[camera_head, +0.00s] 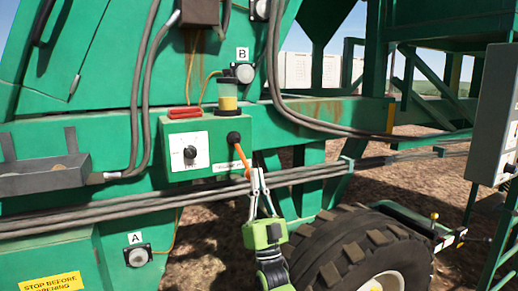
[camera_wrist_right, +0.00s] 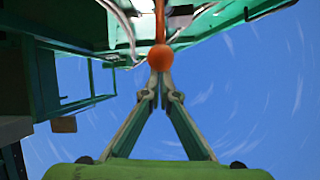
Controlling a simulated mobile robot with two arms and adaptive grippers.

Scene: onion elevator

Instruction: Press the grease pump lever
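The grease pump is a green box (camera_head: 208,148) with a white dial plate, a yellow-filled reservoir (camera_head: 228,95) on top and a black pivot on its right. Its orange lever (camera_head: 241,155) slants down to the right from that pivot. My right gripper (camera_head: 257,174) comes up from below, its fingertips at the lever's lower end. In the right wrist view the lever's orange ball end (camera_wrist_right: 160,57) is just beyond the fingertips (camera_wrist_right: 160,76), which are close together with nothing clearly between them. Whether they touch the ball is unclear. My left gripper is out of view.
Grey hoses (camera_head: 150,206) run across the machine just below the pump box. A large tyre (camera_head: 350,250) stands right of my right gripper. A grey tray (camera_head: 45,176) is at left and a grey cabinet (camera_head: 494,115) at far right.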

